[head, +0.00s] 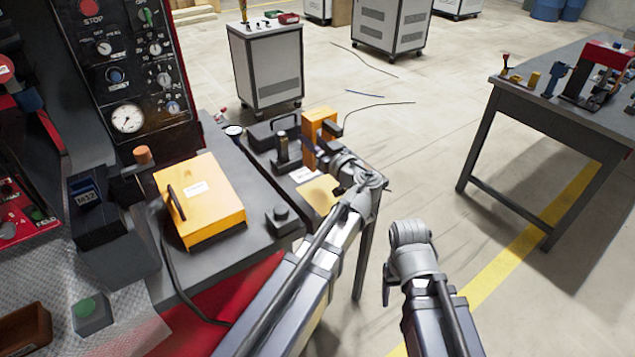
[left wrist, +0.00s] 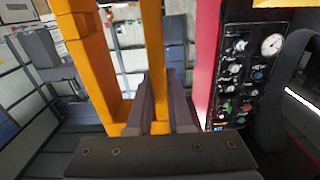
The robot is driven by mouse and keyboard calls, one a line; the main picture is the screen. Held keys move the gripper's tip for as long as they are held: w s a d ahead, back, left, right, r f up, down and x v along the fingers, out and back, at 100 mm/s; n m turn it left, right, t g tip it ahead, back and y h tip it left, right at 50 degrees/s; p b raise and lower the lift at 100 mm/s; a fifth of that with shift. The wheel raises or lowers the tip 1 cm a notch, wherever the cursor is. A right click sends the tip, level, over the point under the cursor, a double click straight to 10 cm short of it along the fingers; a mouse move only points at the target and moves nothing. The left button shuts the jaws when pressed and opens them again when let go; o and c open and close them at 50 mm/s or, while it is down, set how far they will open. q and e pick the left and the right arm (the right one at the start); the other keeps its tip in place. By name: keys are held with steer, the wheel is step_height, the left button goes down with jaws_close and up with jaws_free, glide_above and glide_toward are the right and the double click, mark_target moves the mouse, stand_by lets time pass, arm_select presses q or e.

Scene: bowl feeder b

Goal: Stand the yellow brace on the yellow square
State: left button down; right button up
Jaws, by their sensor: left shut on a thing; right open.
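The yellow brace (head: 317,138) is upright in the head view, at the far end of the dark bench. My left gripper (head: 333,143) is shut on it. In the left wrist view the brace (left wrist: 154,70) shows as upright yellow bars, one of them between the dark jaws (left wrist: 155,115). The yellow square (head: 318,190) is a dull patch on the bench, just nearer than the brace and partly hidden by my left arm. I cannot tell whether the brace's foot touches the bench. My right gripper (head: 388,285) is open and empty, right of the bench, its jaws mostly hidden.
A yellow case with a handle (head: 205,205) lies on the bench. A dark clamp-like fixture (head: 286,150) stands left of the brace, and a dark knob block (head: 283,217) is nearer. A control panel (head: 125,65) rises at left. Another table (head: 560,110) is at right, with open floor between.

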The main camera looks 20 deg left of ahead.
mark_target(314, 171)
arm_select(q)
steer(key=shift+f+b, duration=4.4)
steer(key=shift+f, duration=0.35)
steer(key=shift+r, duration=0.15)
steer(key=c, duration=0.8)
jaws_free()
